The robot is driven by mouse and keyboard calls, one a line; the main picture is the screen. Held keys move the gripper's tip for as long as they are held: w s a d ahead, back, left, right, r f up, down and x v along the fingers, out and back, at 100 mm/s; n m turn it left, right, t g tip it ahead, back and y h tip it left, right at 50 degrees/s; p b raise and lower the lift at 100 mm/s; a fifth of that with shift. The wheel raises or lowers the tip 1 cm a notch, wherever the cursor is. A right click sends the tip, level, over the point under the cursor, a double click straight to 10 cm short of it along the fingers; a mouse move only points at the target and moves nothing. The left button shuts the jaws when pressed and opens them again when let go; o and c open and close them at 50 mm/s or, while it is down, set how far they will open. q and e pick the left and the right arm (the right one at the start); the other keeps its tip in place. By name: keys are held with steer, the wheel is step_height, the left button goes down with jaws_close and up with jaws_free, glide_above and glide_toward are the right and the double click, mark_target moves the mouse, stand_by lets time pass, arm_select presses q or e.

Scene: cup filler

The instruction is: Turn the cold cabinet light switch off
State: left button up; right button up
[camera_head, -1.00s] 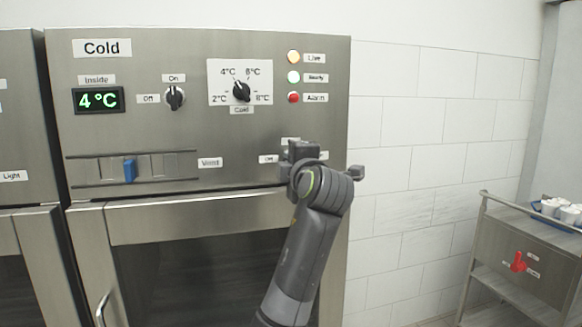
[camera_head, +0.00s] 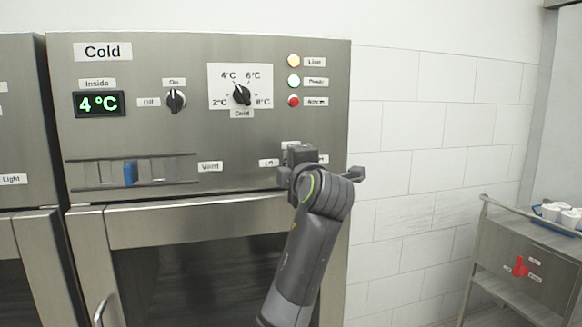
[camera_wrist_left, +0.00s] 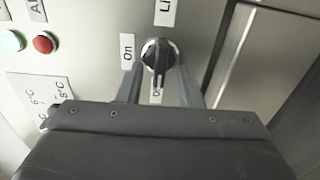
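The Cold cabinet's light switch is a round black knob (camera_wrist_left: 159,56) with a raised grip bar, seen in the left wrist view. Its bar runs up and down in that view, its pale mark towards the partly hidden "O…" label (camera_wrist_left: 157,93). The "On" label (camera_wrist_left: 127,48) is to the left and the "Li…" label (camera_wrist_left: 165,11) above. My left gripper (camera_wrist_left: 159,72) has its fingers apart, one on each side of the knob; I cannot tell whether they touch it. In the head view my left gripper (camera_head: 300,165) hides the knob. My right gripper is not in view.
The cabinet panel (camera_head: 225,135) also has an on/off knob (camera_head: 176,100), a temperature dial (camera_head: 241,95), a blue vent slider (camera_head: 130,172) and indicator lamps (camera_head: 293,81). The door is shut below. A trolley (camera_head: 500,250) with cups stands right; tiled wall lies between.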

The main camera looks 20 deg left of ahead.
arm_select(q)
steer(key=b+v, duration=0.7)
steer(key=v, duration=1)
steer(key=shift+b, duration=0.4)
steer(key=shift+s+d, duration=0.15)
steer(key=shift+s, duration=0.05)
steer(key=shift+w, duration=0.1)
